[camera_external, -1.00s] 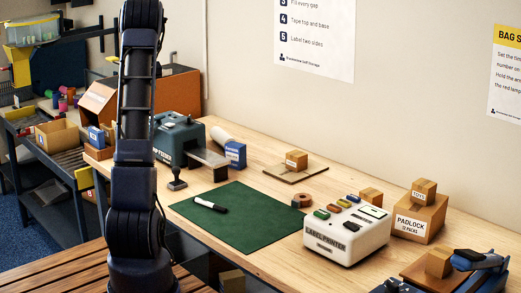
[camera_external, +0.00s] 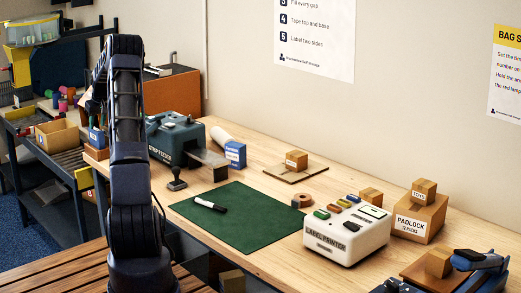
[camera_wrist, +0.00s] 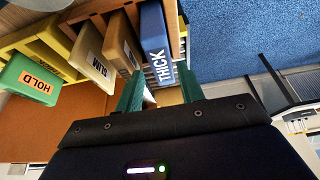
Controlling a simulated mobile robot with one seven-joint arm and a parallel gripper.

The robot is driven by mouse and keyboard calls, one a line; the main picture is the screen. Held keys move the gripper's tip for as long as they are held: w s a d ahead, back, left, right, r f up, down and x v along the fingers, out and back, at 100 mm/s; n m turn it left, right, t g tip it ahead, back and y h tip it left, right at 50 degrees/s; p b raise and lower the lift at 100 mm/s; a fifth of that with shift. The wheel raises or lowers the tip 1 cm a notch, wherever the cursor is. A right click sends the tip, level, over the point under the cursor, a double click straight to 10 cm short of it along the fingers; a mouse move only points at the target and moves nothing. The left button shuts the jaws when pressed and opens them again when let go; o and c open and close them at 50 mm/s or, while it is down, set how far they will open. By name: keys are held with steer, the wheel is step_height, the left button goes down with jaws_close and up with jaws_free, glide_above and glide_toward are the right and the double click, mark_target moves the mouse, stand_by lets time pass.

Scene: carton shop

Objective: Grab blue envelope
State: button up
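In the wrist view a blue envelope (camera_wrist: 154,42) with THICK in white letters stands at the right end of an orange-brown sorter (camera_wrist: 176,42). My gripper (camera_wrist: 160,74) is open, with its two green fingers apart and pointing at the sorter. The near end of the blue envelope lies between the fingertips in the picture. I cannot tell whether they touch it. A tan envelope (camera_wrist: 116,52) stands beside it, then one marked SLIM (camera_wrist: 90,62), then a green one marked HOLD (camera_wrist: 29,80). In the external view my gripper is hidden behind my arm.
The bench (camera_external: 265,158) carries a green mat (camera_external: 240,222), a label printer (camera_external: 345,236), a strip feeder (camera_external: 175,140) and cartons (camera_external: 418,218). A dark rack (camera_external: 60,165) stands at the left. Blue floor (camera_wrist: 240,35) shows right of the sorter.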

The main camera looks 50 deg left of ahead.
mark_target(96, 137)
steer(key=shift+x, duration=3.7)
steer(key=shift+f, duration=0.25)
steer(key=c, duration=0.8)
